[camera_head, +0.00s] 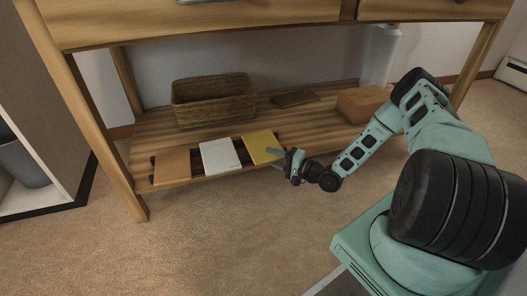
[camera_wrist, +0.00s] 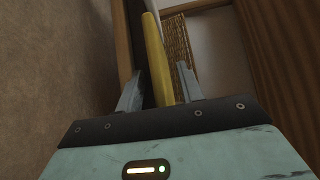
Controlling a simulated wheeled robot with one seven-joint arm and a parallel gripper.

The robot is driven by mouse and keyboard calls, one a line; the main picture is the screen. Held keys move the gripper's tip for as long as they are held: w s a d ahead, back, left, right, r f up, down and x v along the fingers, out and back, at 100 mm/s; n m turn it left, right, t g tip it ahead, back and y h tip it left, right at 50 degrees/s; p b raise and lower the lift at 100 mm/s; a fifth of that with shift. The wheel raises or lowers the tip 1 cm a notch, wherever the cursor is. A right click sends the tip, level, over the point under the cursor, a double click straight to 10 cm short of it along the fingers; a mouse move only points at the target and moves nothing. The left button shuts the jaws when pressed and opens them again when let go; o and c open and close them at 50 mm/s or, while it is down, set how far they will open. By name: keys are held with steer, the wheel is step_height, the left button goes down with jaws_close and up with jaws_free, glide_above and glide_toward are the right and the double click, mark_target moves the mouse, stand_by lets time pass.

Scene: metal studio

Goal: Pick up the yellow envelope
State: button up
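The yellow envelope (camera_head: 260,144) lies on the front part of the wooden lower shelf, at the right end of a row with a white envelope (camera_head: 219,156) and an orange-brown one (camera_head: 172,166). My gripper (camera_head: 279,156) is at its front right edge. In the wrist view the yellow envelope (camera_wrist: 156,62) shows edge-on between the two fingers of my gripper (camera_wrist: 159,88). The fingers are apart, with a clear gap on the right finger's side. Whether the left finger touches anything I cannot tell.
A wicker basket (camera_head: 213,103) stands behind the envelopes. A dark flat item (camera_head: 295,98) and a brown box (camera_head: 361,103) lie on the shelf (camera_head: 315,125) further right. The tabletop with drawers hangs above. Table legs (camera_head: 127,195) bound the sides.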

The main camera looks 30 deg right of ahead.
steer(key=shift+w, duration=0.1)
jaws_close()
